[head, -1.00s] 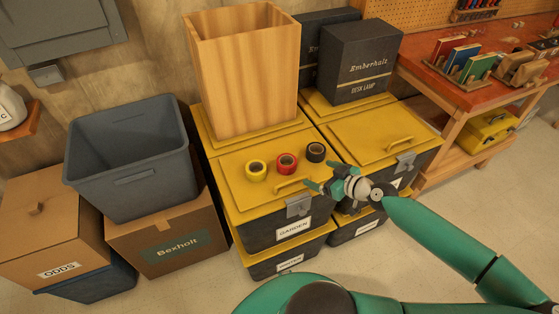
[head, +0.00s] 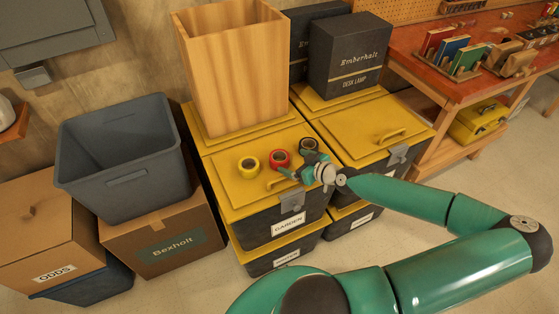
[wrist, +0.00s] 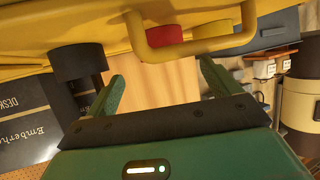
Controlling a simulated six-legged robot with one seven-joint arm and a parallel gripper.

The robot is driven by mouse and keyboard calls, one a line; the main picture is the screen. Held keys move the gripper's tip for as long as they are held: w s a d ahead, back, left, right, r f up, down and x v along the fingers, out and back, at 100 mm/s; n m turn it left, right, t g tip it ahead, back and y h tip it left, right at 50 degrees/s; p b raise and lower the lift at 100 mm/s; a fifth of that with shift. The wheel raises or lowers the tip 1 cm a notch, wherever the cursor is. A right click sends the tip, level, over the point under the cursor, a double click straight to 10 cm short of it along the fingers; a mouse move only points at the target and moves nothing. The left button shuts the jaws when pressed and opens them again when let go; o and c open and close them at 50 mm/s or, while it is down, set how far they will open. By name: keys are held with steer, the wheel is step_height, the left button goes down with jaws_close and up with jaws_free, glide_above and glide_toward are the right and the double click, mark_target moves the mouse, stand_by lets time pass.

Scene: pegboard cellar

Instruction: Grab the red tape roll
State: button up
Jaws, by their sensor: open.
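The red tape roll (head: 280,158) lies on the yellow lid of the front bin, between a yellow tape roll (head: 248,167) and a black tape roll (head: 308,145). My gripper (head: 297,166) is open and empty, low at the lid's front edge, on the near right side of the red roll and apart from it. In the wrist view the red roll (wrist: 166,34) shows beyond the lid handle (wrist: 190,50), partly hidden by it. The yellow roll (wrist: 212,30) is right of it and the black roll (wrist: 78,62) is at the left, near one finger.
A tall wooden box (head: 228,75) stands behind the rolls on the bin lids. Dark Emberholt boxes (head: 350,58) stand at the back right. A grey tub (head: 125,155) is at the left, and a red-topped workbench (head: 440,60) at the right.

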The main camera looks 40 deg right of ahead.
mark_target(275, 154)
steer(key=x, duration=0.5)
steer(key=shift+a, duration=0.2)
steer(key=c, duration=1.1)
steer(key=shift+r, duration=0.35)
